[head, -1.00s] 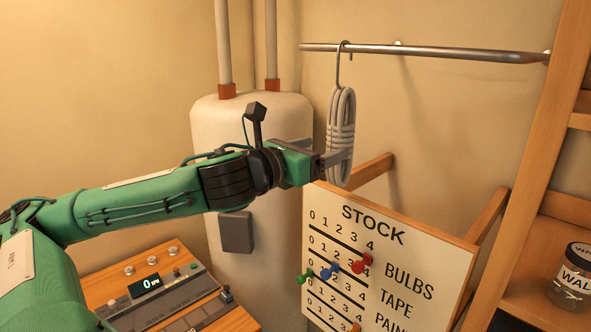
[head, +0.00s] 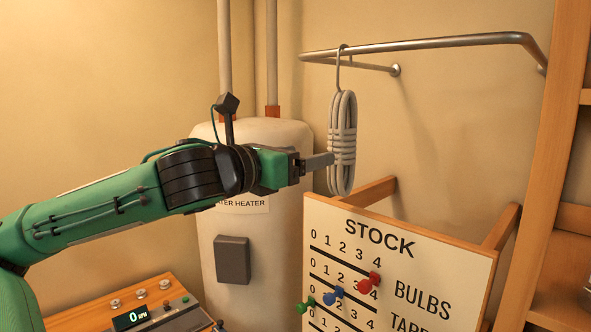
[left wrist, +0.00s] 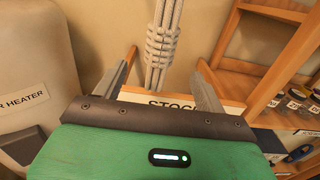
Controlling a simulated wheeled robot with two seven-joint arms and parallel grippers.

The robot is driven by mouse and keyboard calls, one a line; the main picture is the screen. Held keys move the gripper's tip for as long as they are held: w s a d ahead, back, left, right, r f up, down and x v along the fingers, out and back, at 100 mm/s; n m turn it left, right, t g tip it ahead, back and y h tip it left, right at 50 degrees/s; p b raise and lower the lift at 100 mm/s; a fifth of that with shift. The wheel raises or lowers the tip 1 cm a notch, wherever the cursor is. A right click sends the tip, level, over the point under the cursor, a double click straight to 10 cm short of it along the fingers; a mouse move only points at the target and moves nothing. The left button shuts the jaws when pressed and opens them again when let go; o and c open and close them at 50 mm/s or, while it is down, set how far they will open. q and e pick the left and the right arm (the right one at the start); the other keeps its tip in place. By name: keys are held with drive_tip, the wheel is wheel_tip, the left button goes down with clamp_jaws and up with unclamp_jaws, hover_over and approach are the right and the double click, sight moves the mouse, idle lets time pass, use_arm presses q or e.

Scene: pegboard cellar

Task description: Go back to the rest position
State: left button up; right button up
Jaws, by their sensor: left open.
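My left gripper (head: 322,162) is open beside the coil of grey rope (head: 342,140) in the head view. The coil hangs by a metal hook (head: 338,68) from the rail (head: 440,42). In the left wrist view the open fingers of my left gripper (left wrist: 160,85) show on either side, with the coil (left wrist: 165,45) showing between and beyond them. I cannot tell whether a finger touches the rope. My right gripper is not in view.
A STOCK board (head: 400,265) with coloured pegs stands below the coil. A white water heater (head: 205,225) is behind my left arm. A control panel (head: 150,312) is at lower left. A wooden shelf (head: 545,170) is at right.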

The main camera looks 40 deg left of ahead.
use_arm(q)
drive_tip(key=shift+s+b, duration=0.4)
drive_tip(key=shift+s, duration=0.15)
